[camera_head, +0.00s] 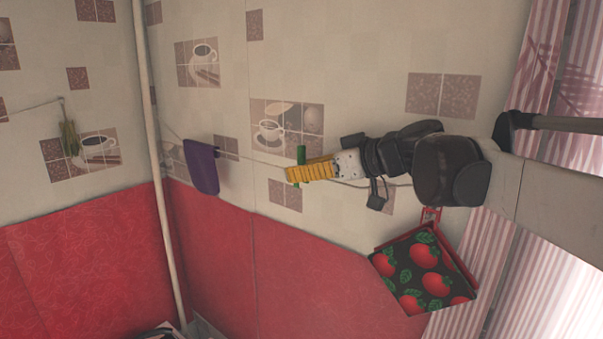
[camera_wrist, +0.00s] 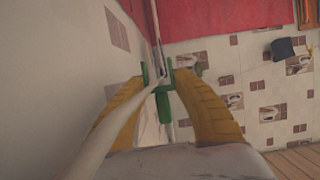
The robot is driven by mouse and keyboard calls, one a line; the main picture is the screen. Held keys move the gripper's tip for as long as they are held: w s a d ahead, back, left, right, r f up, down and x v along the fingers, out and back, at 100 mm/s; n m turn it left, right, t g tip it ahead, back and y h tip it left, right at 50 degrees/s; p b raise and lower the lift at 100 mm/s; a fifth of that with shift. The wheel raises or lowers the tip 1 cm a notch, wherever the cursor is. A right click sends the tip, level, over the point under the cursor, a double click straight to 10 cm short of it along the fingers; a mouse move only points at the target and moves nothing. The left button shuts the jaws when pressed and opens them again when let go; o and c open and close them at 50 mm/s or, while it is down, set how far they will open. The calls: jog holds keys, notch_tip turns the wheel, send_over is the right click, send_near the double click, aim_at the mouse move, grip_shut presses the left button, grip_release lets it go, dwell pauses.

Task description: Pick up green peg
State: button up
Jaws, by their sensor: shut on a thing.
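The green peg (camera_head: 301,154) is in the jaws of my gripper (camera_head: 293,173). In the head view its upper part sticks out above the yellow fingers, and the fingers hide its middle. In the wrist view the green peg (camera_wrist: 163,106) shows between the two yellow fingers, and more green shows by their tips. My gripper (camera_wrist: 160,80) is shut on it. It is held up in front of the tiled wall, clear of the red surfaces in the head view.
A pale pole (camera_head: 152,150) stands left of my gripper. A pale pipe-like shape (camera_wrist: 125,112) crosses the wrist view close to the left finger. A purple towel (camera_head: 202,168) hangs on a line. A tomato-patterned tray or box (camera_head: 393,262) is at the lower right, near striped curtains (camera_head: 540,60).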

aim_at(300, 146)
jog(key=r, duration=0.2)
jog(key=r+b, duration=0.1)
jog(key=r, duration=0.3)
jog(key=shift+s+a+r, duration=0.2)
jog(key=shift+s+r, duration=0.05)
jog(key=shift+r, duration=0.15)
jog(key=s+a+b, duration=0.3)
jog(key=s+a, duration=0.8)
jog(key=s, duration=0.4)
jog(key=shift+a, duration=0.4)
jog(key=shift+s, duration=0.1)
